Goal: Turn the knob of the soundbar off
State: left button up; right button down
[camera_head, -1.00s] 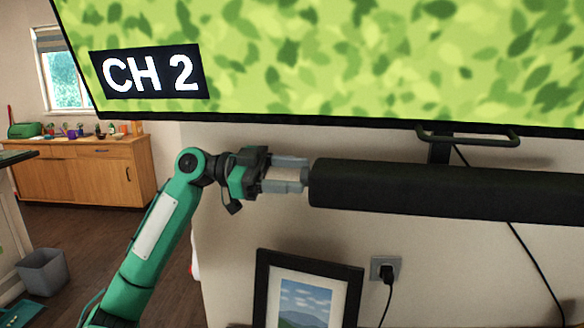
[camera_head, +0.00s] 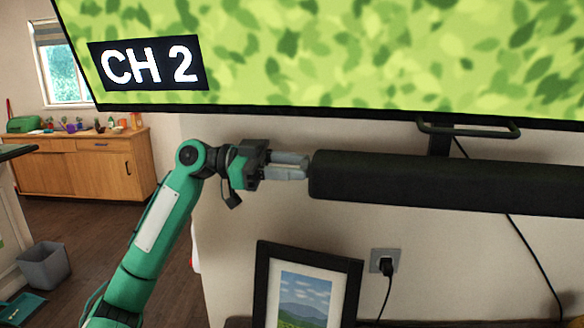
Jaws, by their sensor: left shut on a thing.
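The black soundbar (camera_head: 440,182) runs across the right half of the picture, below the TV. My left gripper (camera_head: 304,166) is at the soundbar's left end, with its grey fingers pointing right at that end. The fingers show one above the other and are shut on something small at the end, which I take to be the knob. The knob itself is hidden by the fingertips. My right gripper is not in view.
The TV (camera_head: 350,60) shows "CH 2" on a leafy green picture above the soundbar. Below are a framed picture (camera_head: 262,290) and a wall socket with a plug (camera_head: 385,262). A wooden cabinet (camera_head: 75,165) and a grey bin (camera_head: 43,265) stand at the left.

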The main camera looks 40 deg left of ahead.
pick_arm(q)
jog(key=n+p, duration=0.1)
jog(key=n, duration=0.9)
jog(key=n+p, duration=0.1)
jog(key=n, duration=0.9)
jog(key=shift+w+a+n, duration=0.15)
jog(key=shift+n, duration=0.15)
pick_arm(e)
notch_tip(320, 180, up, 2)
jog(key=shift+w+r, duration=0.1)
pick_arm(q)
jog(key=shift+f, duration=0.1)
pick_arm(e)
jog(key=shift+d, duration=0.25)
